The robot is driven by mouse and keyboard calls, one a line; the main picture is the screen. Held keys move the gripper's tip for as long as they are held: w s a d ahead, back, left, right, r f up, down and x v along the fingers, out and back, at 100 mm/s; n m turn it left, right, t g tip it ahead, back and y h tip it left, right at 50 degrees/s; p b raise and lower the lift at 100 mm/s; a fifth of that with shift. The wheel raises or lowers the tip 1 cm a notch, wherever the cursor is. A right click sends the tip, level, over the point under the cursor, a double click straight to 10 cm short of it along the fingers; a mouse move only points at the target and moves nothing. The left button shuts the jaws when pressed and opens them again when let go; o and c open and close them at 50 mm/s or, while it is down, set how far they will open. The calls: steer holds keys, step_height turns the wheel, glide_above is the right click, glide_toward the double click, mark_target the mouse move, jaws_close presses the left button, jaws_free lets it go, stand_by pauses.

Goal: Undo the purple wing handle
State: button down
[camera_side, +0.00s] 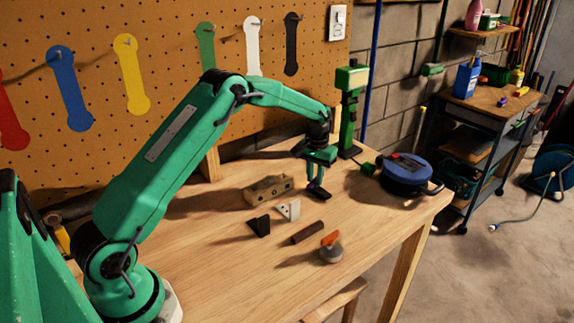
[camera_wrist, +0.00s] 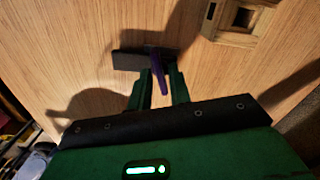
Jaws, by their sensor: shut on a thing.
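A flat dark piece (camera_wrist: 130,61) lies just beyond the fingers, by the handle's far end. In the side view my gripper (camera_side: 316,178) points down over the bench. Only a small bit of purple shows between its fingers, above the dark piece (camera_side: 321,194). I cannot tell how far the handle is turned.
A wooden block with holes (camera_side: 262,191) lies close to the left. In front are a white bracket (camera_side: 290,209), a black wedge (camera_side: 260,227), a dark rod (camera_side: 307,233) and an orange-topped knob (camera_side: 330,240). A blue round case (camera_side: 408,170) and a green stand (camera_side: 350,110) are behind, right.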

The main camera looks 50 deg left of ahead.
steer(key=n, duration=0.6)
steer(key=shift+f, duration=0.1)
steer(key=n, duration=0.5)
steer(key=shift+f, duration=0.1)
steer(key=shift+d, duration=0.15)
stand_by(0.9)
steer(key=c, duration=1.5)
jaws_free()
steer(key=shift+c, duration=0.2)
steer(key=shift+r, duration=0.2)
